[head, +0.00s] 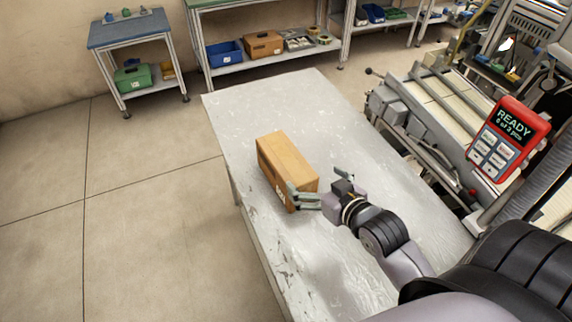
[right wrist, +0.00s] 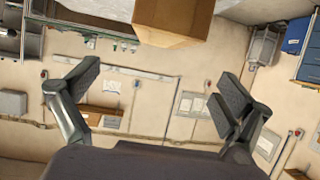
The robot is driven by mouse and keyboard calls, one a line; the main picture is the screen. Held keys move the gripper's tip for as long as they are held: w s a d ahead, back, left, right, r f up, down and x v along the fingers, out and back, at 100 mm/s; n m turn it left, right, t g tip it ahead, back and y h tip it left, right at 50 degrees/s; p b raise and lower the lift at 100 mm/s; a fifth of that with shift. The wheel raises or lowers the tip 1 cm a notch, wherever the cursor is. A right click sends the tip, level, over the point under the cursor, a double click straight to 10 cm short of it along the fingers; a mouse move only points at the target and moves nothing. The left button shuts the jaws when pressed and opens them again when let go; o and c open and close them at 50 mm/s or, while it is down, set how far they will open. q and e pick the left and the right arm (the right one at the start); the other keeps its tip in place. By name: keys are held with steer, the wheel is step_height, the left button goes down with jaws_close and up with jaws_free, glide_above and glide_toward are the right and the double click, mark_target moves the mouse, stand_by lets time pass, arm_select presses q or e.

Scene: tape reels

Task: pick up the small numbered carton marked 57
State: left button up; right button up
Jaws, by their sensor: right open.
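A brown cardboard carton (head: 284,160) lies on the grey-white table (head: 345,130). Dark print shows low on its near end, partly behind a finger, and I cannot read the number. My right gripper (head: 316,181) is open and empty at the carton's near right end. One finger overlaps that end in the head view; I cannot tell if it touches. In the right wrist view, the carton (right wrist: 174,20) shows at the top edge, beyond the spread fingers of the right gripper (right wrist: 158,80), with nothing between them. My left gripper is not in view.
The table is bare around the carton. A machine with a red READY panel (head: 509,138) stands along the right side. Behind are a shelf with a blue bin (head: 225,54) and a brown box (head: 263,43), and a small blue-topped table (head: 128,28). Floor is clear at left.

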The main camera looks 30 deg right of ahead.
glide_toward(289, 161)
steer(key=x, duration=0.1)
steer(key=p+x, duration=0.1)
steer(key=x, duration=0.1)
steer(key=shift+w+d+r, duration=0.1)
steer(key=shift+d, duration=0.2)
steer(key=shift+x, duration=1.15)
steer(key=shift+w+a+p, duration=0.1)
steer(key=shift+w+p, duration=0.3)
steer(key=shift+w, duration=0.1)
steer(key=p+x, duration=0.1)
steer(key=x, duration=0.2)
steer(key=shift+w+a+f, duration=0.15)
steer(key=shift+a+f, duration=0.05)
steer(key=shift+f, duration=0.05)
steer(key=shift+w+f, duration=0.25)
steer(key=shift+w, duration=0.1)
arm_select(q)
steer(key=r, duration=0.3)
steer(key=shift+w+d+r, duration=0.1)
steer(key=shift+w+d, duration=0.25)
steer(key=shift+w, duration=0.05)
arm_select(e)
steer(key=shift+c, duration=0.4)
